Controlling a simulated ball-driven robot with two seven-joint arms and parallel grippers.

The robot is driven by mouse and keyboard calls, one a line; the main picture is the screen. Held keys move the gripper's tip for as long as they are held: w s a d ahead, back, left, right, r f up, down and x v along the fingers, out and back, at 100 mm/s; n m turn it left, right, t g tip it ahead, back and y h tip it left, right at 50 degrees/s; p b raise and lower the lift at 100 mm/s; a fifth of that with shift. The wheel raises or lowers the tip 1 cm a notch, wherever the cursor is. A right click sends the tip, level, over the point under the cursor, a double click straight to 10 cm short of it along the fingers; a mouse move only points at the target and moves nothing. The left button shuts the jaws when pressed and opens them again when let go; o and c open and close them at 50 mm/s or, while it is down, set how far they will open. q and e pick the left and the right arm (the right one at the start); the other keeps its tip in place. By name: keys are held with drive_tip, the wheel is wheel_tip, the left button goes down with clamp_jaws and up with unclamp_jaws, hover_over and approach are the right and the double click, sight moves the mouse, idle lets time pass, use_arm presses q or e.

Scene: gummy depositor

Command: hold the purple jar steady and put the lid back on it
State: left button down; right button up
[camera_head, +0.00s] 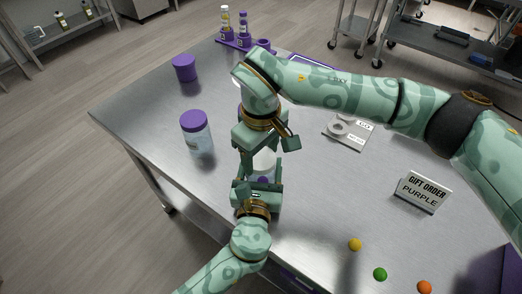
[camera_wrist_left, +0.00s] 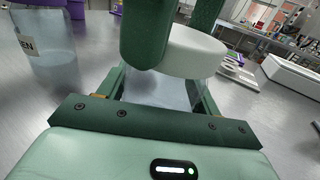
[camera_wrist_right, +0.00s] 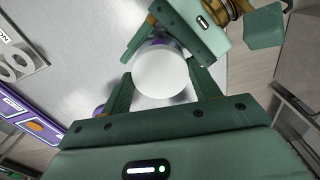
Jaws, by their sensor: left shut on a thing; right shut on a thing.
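A clear jar (camera_head: 263,178) with something purple low inside stands between my two grippers near the table's front edge. My left gripper (camera_head: 256,182) is shut around the jar body, which also shows between its fingers in the left wrist view (camera_wrist_left: 165,92). A white round lid (camera_wrist_left: 197,52) is at the jar's mouth, and it fills the middle of the right wrist view (camera_wrist_right: 160,72). My right gripper (camera_wrist_right: 160,85) is shut on the lid from above. The lid looks slightly tilted in the left wrist view. I cannot tell whether it is seated on the rim.
A purple-lidded jar (camera_head: 197,135) stands close left, with a purple tub (camera_head: 184,68) behind it. A tube rack (camera_head: 240,45) is at the back. A grey plate (camera_head: 347,132) and a "GIFT ORDER PURPLE" sign (camera_head: 423,191) are right. Yellow (camera_head: 355,244), green (camera_head: 380,274) and orange (camera_head: 424,287) balls lie at front.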

drive_tip(key=o, duration=0.9)
drive_tip(key=shift+o, duration=0.2)
drive_tip(key=shift+r, duration=2.3)
drive_tip(key=shift+c, duration=0.4)
